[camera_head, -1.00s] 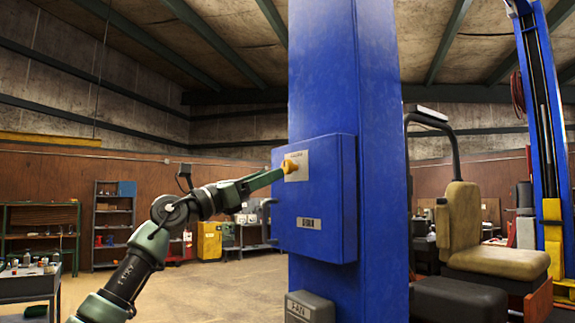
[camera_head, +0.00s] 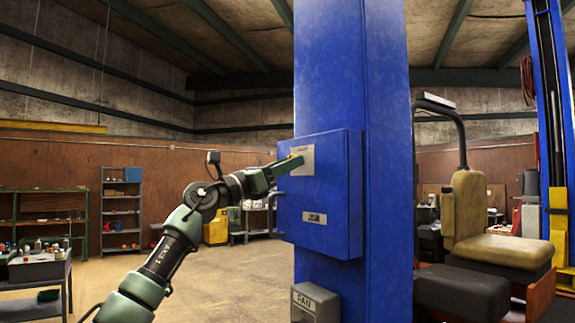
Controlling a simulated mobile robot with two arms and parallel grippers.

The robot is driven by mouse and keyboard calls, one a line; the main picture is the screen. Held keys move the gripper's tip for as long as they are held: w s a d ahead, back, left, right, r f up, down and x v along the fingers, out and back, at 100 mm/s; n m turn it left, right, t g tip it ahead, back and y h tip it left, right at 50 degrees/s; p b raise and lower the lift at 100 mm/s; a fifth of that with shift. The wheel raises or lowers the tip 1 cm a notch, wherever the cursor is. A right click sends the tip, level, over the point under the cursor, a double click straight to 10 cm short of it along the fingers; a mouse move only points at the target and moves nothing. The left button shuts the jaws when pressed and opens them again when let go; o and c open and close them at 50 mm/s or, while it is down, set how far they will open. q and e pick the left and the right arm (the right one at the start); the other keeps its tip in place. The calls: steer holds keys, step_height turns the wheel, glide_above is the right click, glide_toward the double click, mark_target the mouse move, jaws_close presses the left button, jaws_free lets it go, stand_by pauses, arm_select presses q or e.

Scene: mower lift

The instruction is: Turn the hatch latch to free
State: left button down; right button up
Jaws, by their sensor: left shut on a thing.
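The blue hatch box (camera_head: 345,190) is fixed to the front of the blue lift column (camera_head: 385,100). The hatch latch is a small yellow knob (camera_head: 293,158) on a pale plate (camera_head: 304,160) at the hatch's upper left. My left gripper (camera_head: 289,166) reaches in from the left with its fingers at the latch. It is shut on the latch, and its green fingers hide most of it. How far the latch is turned cannot be seen. The right gripper is not in view.
A hatch handle (camera_head: 272,213) sticks out at the hatch's left edge. A grey box marked FAN (camera_head: 315,303) is low on the column. A mower with a tan seat (camera_head: 480,235) stands to the right. A bench (camera_head: 35,270) is at left; the floor between is open.

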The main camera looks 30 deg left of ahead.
arm_select(q)
steer(key=shift+n, duration=0.4)
steer(key=shift+s+d+r+n+g+y+b, duration=0.1)
steer(key=shift+n+g+y+b, duration=0.75)
steer(key=shift+n, duration=2.7)
steer(key=shift+w+d+r+n+g+y+b, duration=0.15)
steer(key=shift+n+y+b, duration=1.5)
steer(key=shift+n, duration=1.95)
steer(key=shift+s+d+r+n+g+y+b, duration=0.15)
steer(key=shift+n+g+y+b, duration=0.45)
steer(key=shift+n+y, duration=2.05)
steer(key=shift+f+n+h, duration=0.1)
steer(key=shift+n+h, duration=0.85)
steer(key=shift+n, duration=0.15)
steer(key=c, duration=1.1)
jaws_free()
steer(key=shift+o, duration=0.5)
